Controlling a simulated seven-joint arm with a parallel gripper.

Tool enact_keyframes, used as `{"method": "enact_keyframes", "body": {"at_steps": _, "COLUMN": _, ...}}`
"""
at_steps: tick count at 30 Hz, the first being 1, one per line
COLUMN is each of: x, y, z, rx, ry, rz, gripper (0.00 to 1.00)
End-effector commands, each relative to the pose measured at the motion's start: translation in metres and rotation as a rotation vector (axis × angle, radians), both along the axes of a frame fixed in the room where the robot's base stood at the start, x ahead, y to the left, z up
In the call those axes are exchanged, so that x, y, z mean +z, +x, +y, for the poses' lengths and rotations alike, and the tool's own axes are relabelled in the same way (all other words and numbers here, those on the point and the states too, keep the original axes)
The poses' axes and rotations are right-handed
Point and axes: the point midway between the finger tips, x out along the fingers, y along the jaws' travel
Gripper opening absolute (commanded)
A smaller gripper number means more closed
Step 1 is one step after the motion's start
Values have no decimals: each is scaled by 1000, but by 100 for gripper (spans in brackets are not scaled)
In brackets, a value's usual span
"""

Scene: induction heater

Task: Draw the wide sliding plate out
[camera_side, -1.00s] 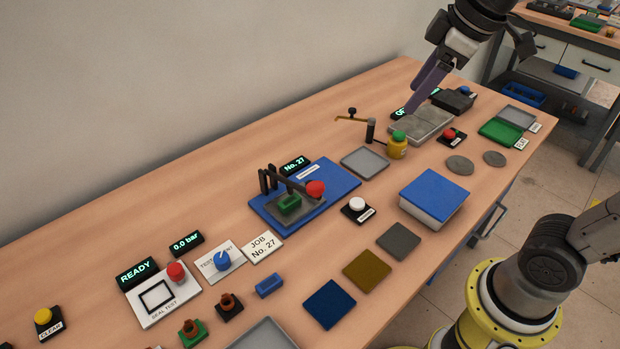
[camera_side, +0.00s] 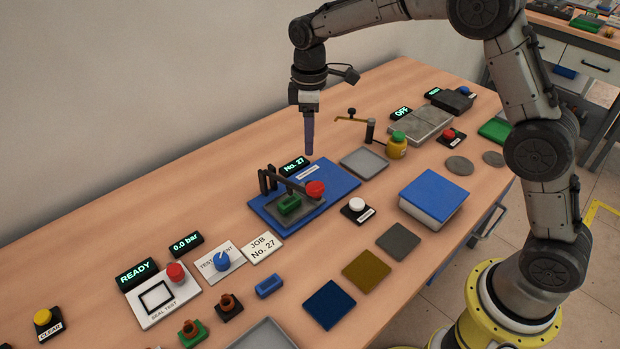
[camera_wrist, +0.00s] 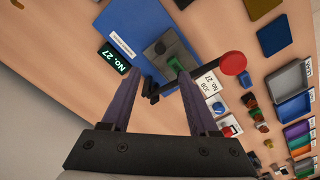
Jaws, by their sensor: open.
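A wide blue base plate (camera_side: 340,186) lies flat on the table, also visible in the wrist view (camera_wrist: 112,22). A smaller grey plate (camera_side: 311,211) sits on its left part, with a green block (camera_side: 289,204) on it. A dark lever with a red knob (camera_side: 315,188) crosses above the grey plate. I cannot tell which plate slides. My gripper (camera_side: 309,151) points down above the back of the blue plate, apart from it. In the wrist view its two purple fingers (camera_wrist: 159,73) are spread with nothing between them.
A No. 27 display (camera_side: 294,166) stands behind the blue plate. A grey tray (camera_side: 363,163) and a yellow pot with green top (camera_side: 397,147) are to the right. A white button (camera_side: 356,205) and a blue-topped box (camera_side: 433,196) are in front.

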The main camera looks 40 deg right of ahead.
Motion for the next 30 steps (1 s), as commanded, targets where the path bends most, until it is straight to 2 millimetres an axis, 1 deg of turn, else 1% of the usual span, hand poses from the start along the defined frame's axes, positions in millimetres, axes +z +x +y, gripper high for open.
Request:
{"method": "enact_keyframes", "body": {"at_steps": 5, "x": -30, "y": -2, "z": 0, "rx": -1, "ry": -1, "rz": 8, "gripper": 61}}
{"method": "enact_keyframes", "body": {"at_steps": 12, "x": -78, "y": -2, "z": 0, "rx": -1, "ry": -1, "rz": 6, "gripper": 61}}
{"method": "enact_keyframes", "body": {"at_steps": 18, "x": -110, "y": -2, "z": 0, "rx": -1, "ry": 0, "rz": 4, "gripper": 61}}
{"method": "enact_keyframes", "body": {"at_steps": 24, "x": -126, "y": -1, "z": 0, "rx": -1, "ry": 0, "rz": 1, "gripper": 61}}
{"method": "enact_keyframes", "body": {"at_steps": 30, "x": -129, "y": -1, "z": 0, "rx": -1, "ry": 0, "rz": 0, "gripper": 61}}
